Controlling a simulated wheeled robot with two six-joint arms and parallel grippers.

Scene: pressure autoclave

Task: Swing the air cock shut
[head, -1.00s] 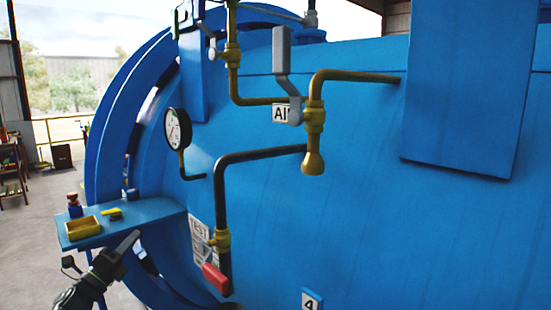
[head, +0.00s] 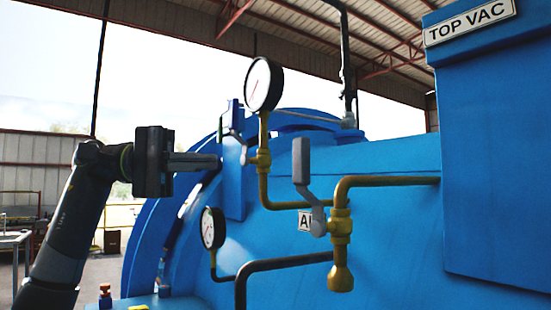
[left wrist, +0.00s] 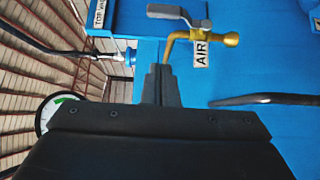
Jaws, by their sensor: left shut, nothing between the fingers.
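The air cock is a brass valve (head: 340,226) on a brass pipe, with a grey lever (head: 301,162) that stands roughly upright from its pivot. An AIR label, partly hidden (head: 304,221), sits behind it. In the left wrist view the grey lever (left wrist: 172,12) and brass pipe (left wrist: 180,38) show beyond the fingers, with the AIR label (left wrist: 201,53) beside them. My left gripper (head: 218,162) is shut and empty, pointing right, left of the lever and apart from it in the picture. My right gripper is in neither view.
A large gauge (head: 263,84) on a brass stem with its own cock (head: 260,160) stands between my left gripper and the grey lever in the picture. A smaller gauge (head: 212,228) and a dark pipe (head: 285,263) are lower. A blue TOP VAC box (head: 490,150) is at right.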

